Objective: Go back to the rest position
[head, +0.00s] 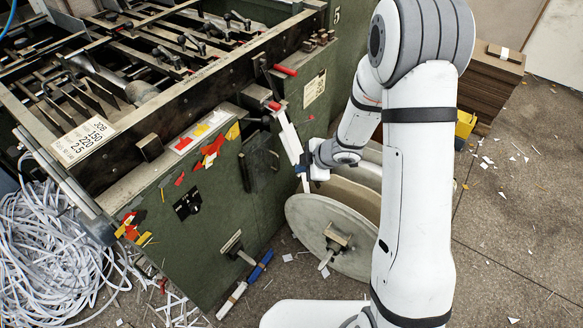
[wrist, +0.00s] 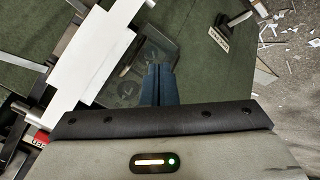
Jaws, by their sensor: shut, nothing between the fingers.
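My gripper (head: 305,172) is at the end of my white arm, close to the green side of the feeder (head: 190,240) and above the large reel. In the wrist view my gripper's dark blue fingers (wrist: 157,78) are together, with nothing between them. A white strip (head: 290,137) on the feeder is beside my gripper; it shows as a white plate (wrist: 95,55) left of the fingers in the wrist view. I cannot tell whether the gripper touches it. Part of the reel is hidden behind my arm.
A red-tipped lever (head: 285,70) sticks out of the feeder. The reel (head: 310,225) stands below my gripper. Tangled paper strips (head: 50,255) lie at left, and stacked brown board (head: 492,75) stands at back right. The right-hand floor (head: 515,215) is mostly clear, with paper scraps.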

